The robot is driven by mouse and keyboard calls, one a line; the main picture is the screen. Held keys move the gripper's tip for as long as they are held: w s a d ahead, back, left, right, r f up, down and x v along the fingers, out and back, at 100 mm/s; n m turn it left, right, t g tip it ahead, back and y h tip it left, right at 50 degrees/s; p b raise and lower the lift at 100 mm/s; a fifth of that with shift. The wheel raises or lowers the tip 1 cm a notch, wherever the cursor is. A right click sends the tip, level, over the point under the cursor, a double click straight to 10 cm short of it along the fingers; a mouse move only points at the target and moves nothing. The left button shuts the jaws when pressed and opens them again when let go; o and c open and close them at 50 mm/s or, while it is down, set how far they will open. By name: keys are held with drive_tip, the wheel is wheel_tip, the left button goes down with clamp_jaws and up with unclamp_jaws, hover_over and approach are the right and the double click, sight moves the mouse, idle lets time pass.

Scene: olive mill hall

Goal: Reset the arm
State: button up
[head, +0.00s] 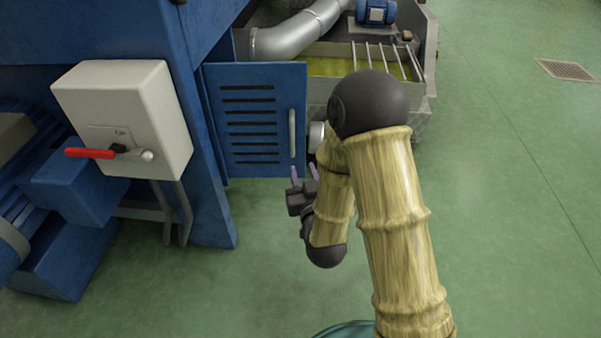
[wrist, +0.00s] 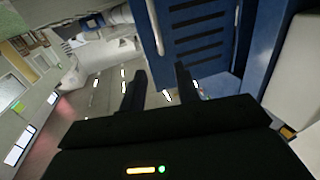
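My arm reaches forward from the bottom of the head view and folds back at a dark elbow joint. My gripper (head: 304,169) is beside the lower right part of a blue louvred door (head: 249,115), just below its pale upright handle (head: 292,133). In the wrist view my gripper (wrist: 160,71) shows two dark fingers standing apart with nothing between them. The louvred door (wrist: 207,44) and its handle (wrist: 154,27) are ahead of the fingers there. I cannot tell from these views whether the gripper touches the door.
A pale switch box (head: 150,105) with a red lever (head: 89,153) stands at left on the blue machine. Behind the door are a grey pipe (head: 300,32), a blue motor (head: 376,12) and a metal trough (head: 428,60). Green floor (head: 510,200) is clear at right, with a drain grate (head: 567,70).

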drive_tip(key=shift+w, duration=0.1)
idle(0.3)
drive_tip(key=s+d+r+m+g+h+p, duration=0.1)
drive_tip(key=s+d+r+g+h+p, duration=0.2)
drive_tip(key=d+r+g+p, duration=0.5)
drive_tip(key=s+d+r+m+g+h+p, duration=0.2)
drive_tip(key=s+d+r+g+p, duration=0.45)
drive_tip(key=s+d, duration=0.5)
drive_tip(key=w+r+p+v, duration=0.1)
drive_tip(key=w+p+v, duration=0.2)
drive_tip(key=p+v, duration=1.5)
drive_tip(key=w+p+v, duration=0.4)
drive_tip(key=p+v, duration=1.5)
drive_tip(key=p, duration=0.1)
drive_tip(key=shift+a+r, duration=0.3)
drive_tip(key=shift+r, duration=0.35)
